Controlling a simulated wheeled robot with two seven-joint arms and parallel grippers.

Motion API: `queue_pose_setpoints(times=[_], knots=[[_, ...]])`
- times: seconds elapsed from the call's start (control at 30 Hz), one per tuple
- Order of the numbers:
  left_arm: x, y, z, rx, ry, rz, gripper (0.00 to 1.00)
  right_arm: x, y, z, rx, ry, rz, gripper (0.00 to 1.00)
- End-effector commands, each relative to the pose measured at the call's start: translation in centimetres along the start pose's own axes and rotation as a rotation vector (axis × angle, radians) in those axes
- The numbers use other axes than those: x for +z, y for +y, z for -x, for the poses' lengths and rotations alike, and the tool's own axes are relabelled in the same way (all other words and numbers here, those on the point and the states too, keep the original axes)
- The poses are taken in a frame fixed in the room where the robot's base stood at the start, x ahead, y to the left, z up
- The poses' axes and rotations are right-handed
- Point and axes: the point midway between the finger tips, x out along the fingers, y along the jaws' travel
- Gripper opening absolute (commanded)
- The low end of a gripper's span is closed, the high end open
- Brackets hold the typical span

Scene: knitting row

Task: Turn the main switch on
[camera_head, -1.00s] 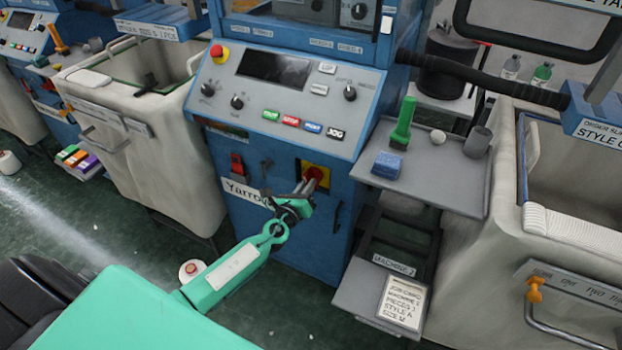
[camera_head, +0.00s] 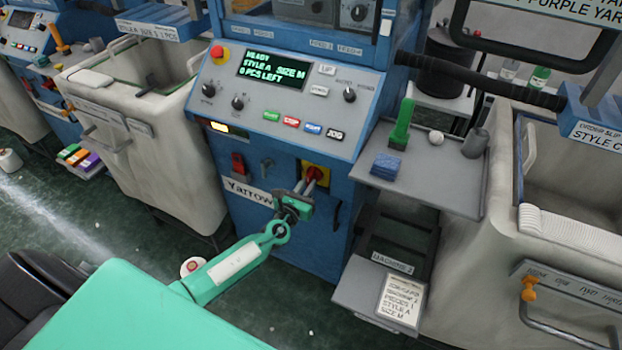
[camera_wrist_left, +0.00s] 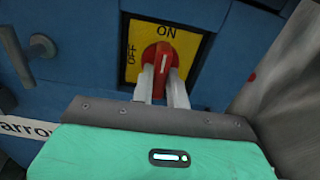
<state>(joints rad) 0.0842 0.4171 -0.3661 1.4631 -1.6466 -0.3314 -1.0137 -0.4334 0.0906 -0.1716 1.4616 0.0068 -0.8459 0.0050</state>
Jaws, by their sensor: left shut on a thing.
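The main switch is a red rotary knob on a yellow plate (camera_head: 323,171) low on the blue machine's front. In the left wrist view the red knob (camera_wrist_left: 157,55) has its white mark upright, toward the word ON at the top of the plate; OFF is at the left. My left gripper (camera_head: 308,187) is shut on the knob, with one pale finger on each side of it (camera_wrist_left: 163,82). The machine's display (camera_head: 274,69) is lit with green text reading READY, STYLE A, SIZE M. My right gripper is not in view.
A red rocker (camera_head: 238,164) and a small grey handle (camera_head: 267,168) are left of the switch. A grey shelf (camera_head: 450,192) with a green brush (camera_head: 402,124) and a blue block (camera_head: 386,165) juts out at the right. Cream bins (camera_head: 160,172) flank the machine.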

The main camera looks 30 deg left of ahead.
Motion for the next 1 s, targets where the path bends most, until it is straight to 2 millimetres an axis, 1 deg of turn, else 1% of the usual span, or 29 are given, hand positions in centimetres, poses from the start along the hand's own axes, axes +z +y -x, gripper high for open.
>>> queue_pose_setpoints(times=[0.13,0.17,0.2,0.43,0.53,1.0], knots=[[-0.1,0.0,0.0,0.000,0.001,0.001,0.00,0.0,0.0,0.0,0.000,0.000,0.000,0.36],[-0.1,0.0,0.0,0.000,0.001,0.001,0.21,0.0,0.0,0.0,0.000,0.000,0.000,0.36],[-0.1,0.0,0.0,0.000,0.001,0.002,0.25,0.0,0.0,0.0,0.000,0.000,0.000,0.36],[-0.1,0.0,0.0,0.000,0.000,0.002,0.25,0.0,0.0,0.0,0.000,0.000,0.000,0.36],[0.0,0.0,0.3,0.000,0.000,0.003,0.25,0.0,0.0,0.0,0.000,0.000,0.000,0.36],[-0.1,0.0,4.1,0.000,0.001,0.002,0.25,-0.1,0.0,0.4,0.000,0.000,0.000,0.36]])
